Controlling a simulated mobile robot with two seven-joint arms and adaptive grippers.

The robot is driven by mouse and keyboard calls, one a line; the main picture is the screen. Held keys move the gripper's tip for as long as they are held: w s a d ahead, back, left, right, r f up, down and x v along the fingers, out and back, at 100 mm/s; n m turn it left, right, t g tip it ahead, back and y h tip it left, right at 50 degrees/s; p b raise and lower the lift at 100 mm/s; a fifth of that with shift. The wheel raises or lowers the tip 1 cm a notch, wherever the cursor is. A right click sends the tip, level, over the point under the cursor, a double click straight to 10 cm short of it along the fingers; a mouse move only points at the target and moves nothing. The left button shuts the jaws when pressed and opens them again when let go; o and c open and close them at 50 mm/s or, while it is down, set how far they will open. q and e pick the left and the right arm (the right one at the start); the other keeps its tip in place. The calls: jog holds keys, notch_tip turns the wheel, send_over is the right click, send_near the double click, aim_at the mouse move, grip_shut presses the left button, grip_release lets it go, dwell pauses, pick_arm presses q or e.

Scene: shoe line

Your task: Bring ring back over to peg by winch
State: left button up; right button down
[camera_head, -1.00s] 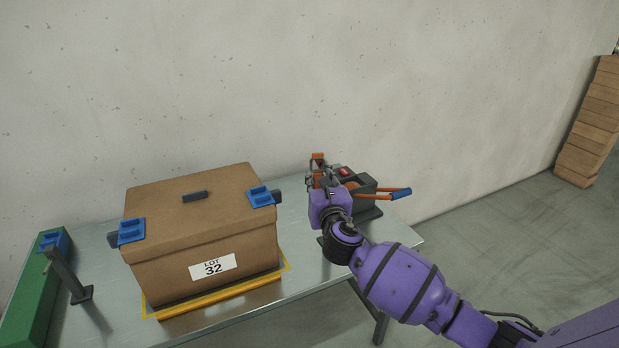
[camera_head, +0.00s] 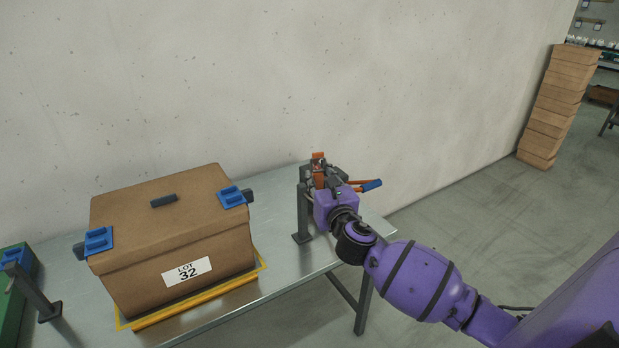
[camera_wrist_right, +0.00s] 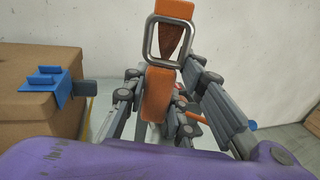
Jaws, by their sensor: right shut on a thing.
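The ring, a squared grey metal loop (camera_wrist_right: 151,40), shows in the right wrist view with an orange tab (camera_wrist_right: 157,97) below it. My right gripper (camera_head: 324,181) is shut on the tab; its fingers (camera_wrist_right: 168,88) flank it in the wrist view. A dark upright peg (camera_head: 303,212) stands on the table just left of the gripper in the head view. The winch is mostly hidden behind the gripper; its orange lever with a blue grip (camera_head: 371,186) sticks out to the right. I cannot tell whether ring and peg touch. My left gripper is not in view.
A lidded cardboard box (camera_head: 140,240) with blue clips stands on the metal table (camera_head: 275,268), inside a yellow outline. Another dark post (camera_head: 37,298) and a green case (camera_head: 14,318) are at far left. A wall runs behind; stacked cartons (camera_head: 552,110) stand far right.

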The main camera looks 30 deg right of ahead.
notch_tip(320, 180, down, 17)
jog(key=s+d+b, duration=0.2)
jog(key=d+b, duration=0.1)
jog(key=b, duration=0.5)
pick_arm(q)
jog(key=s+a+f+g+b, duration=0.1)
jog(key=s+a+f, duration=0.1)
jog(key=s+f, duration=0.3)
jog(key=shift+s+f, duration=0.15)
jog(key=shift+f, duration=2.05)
pick_arm(e)
jog(key=w+a, duration=0.1)
jog(key=w, duration=0.9)
jog(key=shift+w+a, duration=0.15)
jog(key=shift+w, duration=0.1)
